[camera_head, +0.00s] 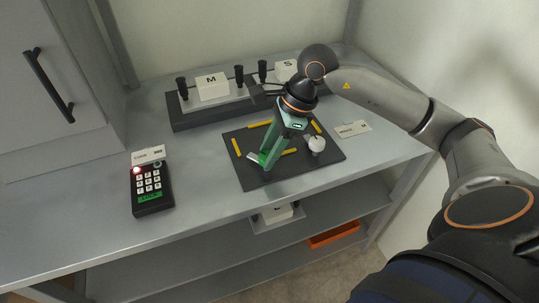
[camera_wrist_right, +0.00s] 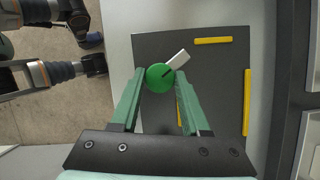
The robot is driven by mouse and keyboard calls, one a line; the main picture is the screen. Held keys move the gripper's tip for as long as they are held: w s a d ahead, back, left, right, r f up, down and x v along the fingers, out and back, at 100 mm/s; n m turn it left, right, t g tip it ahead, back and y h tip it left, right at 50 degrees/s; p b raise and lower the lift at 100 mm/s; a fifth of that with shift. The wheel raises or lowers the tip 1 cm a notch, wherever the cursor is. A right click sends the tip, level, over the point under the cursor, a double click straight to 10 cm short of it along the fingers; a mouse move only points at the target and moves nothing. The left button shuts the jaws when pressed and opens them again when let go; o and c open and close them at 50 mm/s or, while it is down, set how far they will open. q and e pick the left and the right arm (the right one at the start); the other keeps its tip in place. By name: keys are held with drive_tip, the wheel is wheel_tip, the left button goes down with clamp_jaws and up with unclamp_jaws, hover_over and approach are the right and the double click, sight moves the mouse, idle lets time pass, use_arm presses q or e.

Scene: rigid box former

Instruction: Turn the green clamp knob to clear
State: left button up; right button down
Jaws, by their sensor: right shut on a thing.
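The green clamp knob (camera_wrist_right: 158,84) is a round green disc with a dark line across it in the right wrist view. A pale grey bar (camera_wrist_right: 176,58) reaches from it to the upper right. The knob sits near the edge of a dark plate (camera_wrist_right: 200,75). My right gripper (camera_wrist_right: 160,84) has a green finger on each side of the knob and is shut on it. In the head view my right gripper (camera_head: 262,159) points down at the front left of the dark plate (camera_head: 306,174), and its fingers mostly hide the knob. My left gripper does not show clearly.
Yellow strips (camera_head: 237,147) and a white round-topped piece (camera_head: 317,143) are on the plate. Behind stands a grey fixture (camera_head: 205,118) with black knobs and white blocks M (camera_head: 212,87) and S (camera_head: 286,70). A black keypad (camera_head: 151,189) with a red light is left. An orange bin (camera_head: 335,235) is below.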

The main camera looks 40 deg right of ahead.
drive_tip(key=shift+w+n+g+b, duration=0.1)
drive_tip(key=shift+n+g+b, duration=0.25)
drive_tip(key=shift+n, duration=0.65)
drive_tip(key=n+g+b, duration=0.1)
drive_tip(key=n, duration=0.1)
drive_tip(key=shift+w+n, duration=0.1)
drive_tip(key=shift+n, duration=0.2)
drive_tip(key=shift+n+g+b, duration=0.35)
drive_tip(key=shift+n+b, duration=0.05)
drive_tip(key=shift+n, duration=0.6)
drive_tip(key=shift+n+g+b, duration=0.45)
drive_tip(key=shift+n+g, duration=0.05)
drive_tip(key=shift+n, duration=0.6)
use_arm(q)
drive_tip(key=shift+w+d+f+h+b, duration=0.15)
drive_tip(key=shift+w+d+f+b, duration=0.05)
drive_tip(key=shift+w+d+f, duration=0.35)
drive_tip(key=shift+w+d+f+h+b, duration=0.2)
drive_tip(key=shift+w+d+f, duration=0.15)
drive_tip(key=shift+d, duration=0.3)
use_arm(e)
drive_tip(key=shift+w+n+g, duration=0.1)
drive_tip(key=shift+n+g, duration=0.2)
drive_tip(key=shift+n, duration=0.8)
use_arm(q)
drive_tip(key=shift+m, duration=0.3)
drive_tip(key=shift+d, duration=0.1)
